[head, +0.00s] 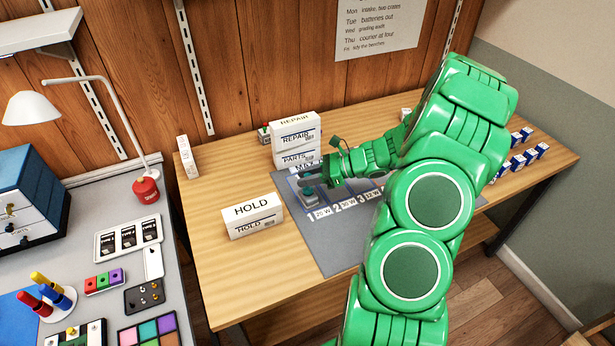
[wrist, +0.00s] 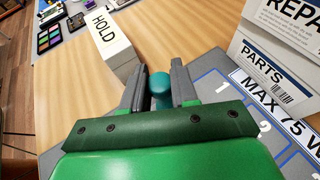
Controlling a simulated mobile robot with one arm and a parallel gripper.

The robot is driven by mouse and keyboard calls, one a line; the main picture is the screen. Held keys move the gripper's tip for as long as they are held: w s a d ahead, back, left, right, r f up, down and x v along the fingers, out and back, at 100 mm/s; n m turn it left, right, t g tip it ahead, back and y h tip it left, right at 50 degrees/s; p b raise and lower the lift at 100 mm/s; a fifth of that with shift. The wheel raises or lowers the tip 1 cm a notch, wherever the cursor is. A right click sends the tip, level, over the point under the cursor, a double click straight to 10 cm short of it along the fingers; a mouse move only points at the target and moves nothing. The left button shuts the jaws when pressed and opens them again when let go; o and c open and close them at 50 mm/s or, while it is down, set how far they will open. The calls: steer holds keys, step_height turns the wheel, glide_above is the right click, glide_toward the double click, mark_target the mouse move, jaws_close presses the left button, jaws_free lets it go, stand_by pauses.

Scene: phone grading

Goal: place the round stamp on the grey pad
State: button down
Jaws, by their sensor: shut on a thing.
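The round stamp is a teal, rounded piece (wrist: 160,88) between my gripper's fingers (wrist: 158,92) in the wrist view. In the head view my gripper (head: 306,180) is over the left end of the grey pad (head: 338,258), which lies flat on the wooden table with numbered slots along it. The gripper is shut on the stamp. Only a bit of teal shows under the fingers there, by slot 1. The stamp's lower end is hidden, so I cannot tell whether it touches the pad.
The white HOLD box (head: 254,215) stands just left of the pad. The stacked REPAIR and PARTS boxes (head: 296,140) stand close behind my gripper. The front part of the pad is bare. Small blue-and-white boxes (head: 517,160) sit at the right.

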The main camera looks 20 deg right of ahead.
steer(key=shift+f, duration=0.2)
steer(key=c, duration=0.8)
jaws_free()
steer(key=shift+c, duration=0.2)
